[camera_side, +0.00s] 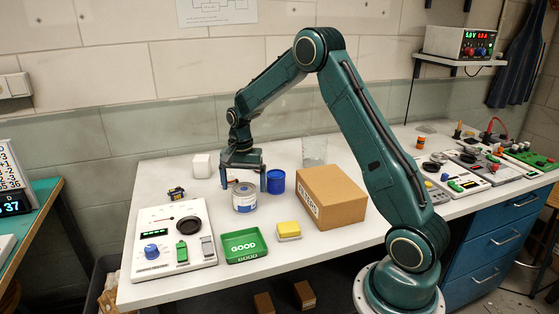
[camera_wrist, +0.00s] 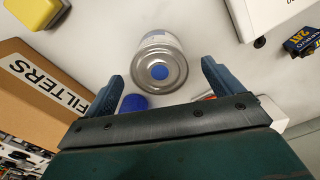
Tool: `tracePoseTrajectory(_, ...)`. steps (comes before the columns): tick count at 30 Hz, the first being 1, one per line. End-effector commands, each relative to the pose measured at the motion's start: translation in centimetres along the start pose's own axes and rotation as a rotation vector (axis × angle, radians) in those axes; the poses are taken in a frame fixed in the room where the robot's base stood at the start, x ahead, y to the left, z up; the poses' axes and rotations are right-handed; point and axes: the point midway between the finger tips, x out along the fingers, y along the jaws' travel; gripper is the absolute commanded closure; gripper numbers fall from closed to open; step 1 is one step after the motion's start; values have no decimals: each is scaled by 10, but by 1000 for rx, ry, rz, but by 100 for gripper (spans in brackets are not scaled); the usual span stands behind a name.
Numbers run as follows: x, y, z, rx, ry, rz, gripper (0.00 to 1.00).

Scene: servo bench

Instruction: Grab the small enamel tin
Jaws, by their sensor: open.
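The small tin (camera_side: 244,198) is a short silver cylinder with a white and blue label, standing upright on the white bench. In the wrist view its round metal top with a blue spot (camera_wrist: 160,72) lies between and just ahead of the fingertips. My gripper (camera_side: 244,181) points down over the tin, its two fingers apart on either side. In the wrist view my gripper (camera_wrist: 162,72) is open, with clear gaps between the fingers and the tin. Whether the fingertips are below the tin's top is hard to tell.
A blue cup (camera_side: 276,182) stands close to the tin's right, near one finger. A cardboard box (camera_side: 333,196) is farther right. A green tray (camera_side: 244,246), a yellow-topped block (camera_side: 288,231) and a white panel (camera_side: 174,240) lie in front. A servo (camera_side: 176,193) sits left.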

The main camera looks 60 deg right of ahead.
Motion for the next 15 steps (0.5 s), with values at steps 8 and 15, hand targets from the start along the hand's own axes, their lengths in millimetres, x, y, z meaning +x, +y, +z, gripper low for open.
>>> tracePoseTrajectory(8,30,1,0,0,-3,3,8)
tracePoseTrajectory(15,48,1,0,0,-1,1,8)
